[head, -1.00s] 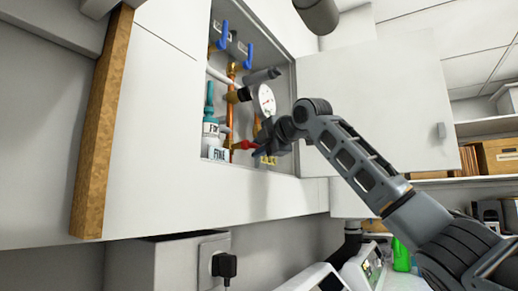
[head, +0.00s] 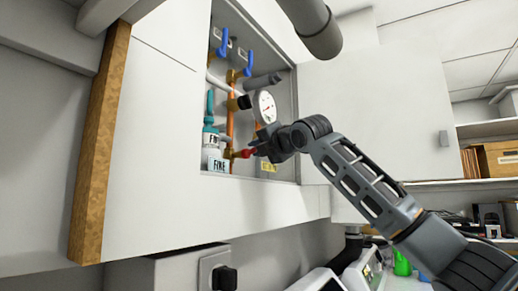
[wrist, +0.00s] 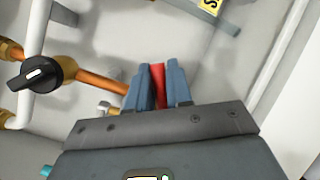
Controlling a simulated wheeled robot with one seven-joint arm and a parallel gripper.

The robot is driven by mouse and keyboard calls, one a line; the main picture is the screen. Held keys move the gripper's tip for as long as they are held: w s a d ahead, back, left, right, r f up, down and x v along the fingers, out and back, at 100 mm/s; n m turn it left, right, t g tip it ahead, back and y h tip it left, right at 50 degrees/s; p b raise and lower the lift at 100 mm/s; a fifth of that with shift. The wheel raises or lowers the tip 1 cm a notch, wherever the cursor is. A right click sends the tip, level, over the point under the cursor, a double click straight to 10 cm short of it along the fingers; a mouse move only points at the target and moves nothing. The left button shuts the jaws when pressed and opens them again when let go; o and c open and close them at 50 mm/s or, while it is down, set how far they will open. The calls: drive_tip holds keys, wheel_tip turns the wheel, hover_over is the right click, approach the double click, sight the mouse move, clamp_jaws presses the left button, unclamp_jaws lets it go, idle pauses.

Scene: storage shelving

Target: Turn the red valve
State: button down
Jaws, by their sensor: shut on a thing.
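The red valve handle (head: 246,153) sits on a copper pipe in the open wall cabinet in the head view. My gripper (head: 258,150) reaches into the cabinet from the right and is at the handle. In the wrist view the red valve handle (wrist: 157,84) shows as a narrow red strip between the two blue-grey fingers of my gripper (wrist: 157,90). The fingers are shut on it from both sides. Part of the handle is hidden by the fingers, and the valve's body is hidden in the wrist view.
A round pressure gauge (head: 267,107) is just above my gripper. Blue valve levers (head: 222,43), a black knob (wrist: 35,73) and a labelled bottle (head: 212,147) crowd the cabinet. The open cabinet door (head: 385,105) stands to the right, behind my arm.

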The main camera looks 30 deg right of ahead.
drive_tip(key=n, duration=0.2)
drive_tip(key=a+r+n+t+y+p, duration=0.1)
drive_tip(key=n, duration=0.1)
drive_tip(key=n+t, duration=0.1)
drive_tip(key=n, duration=0.1)
drive_tip(key=shift+s+a+r+y+p, duration=0.15)
drive_tip(key=shift+s+r+y+p, duration=0.15)
drive_tip(key=shift+s, duration=0.1)
drive_tip(key=n, duration=0.2)
drive_tip(key=n+y, duration=0.1)
drive_tip(key=shift+s+a+r+t, duration=0.2)
drive_tip(key=shift+s+a+t, duration=0.1)
drive_tip(key=shift+a, duration=0.1)
drive_tip(key=shift+s+a+n+y, duration=0.1)
drive_tip(key=shift+a+n+y, duration=0.15)
drive_tip(key=shift+n+y, duration=0.45)
drive_tip(key=shift+s+a+n+y, duration=0.1)
drive_tip(key=shift+a+n+y, duration=0.15)
drive_tip(key=shift+n, duration=0.8)
drive_tip(key=shift+s+a+n+y, duration=0.1)
drive_tip(key=shift+a+n+y, duration=0.1)
drive_tip(key=shift+n+y, duration=0.5)
drive_tip(key=shift+n, duration=0.25)
drive_tip(key=c, duration=1.1)
unclamp_jaws()
drive_tip(key=shift+r, duration=0.1)
drive_tip(key=b+v, duration=0.2)
drive_tip(key=v, duration=0.5)
drive_tip(key=shift+s+f, duration=0.25)
drive_tip(key=shift+s, duration=0.05)
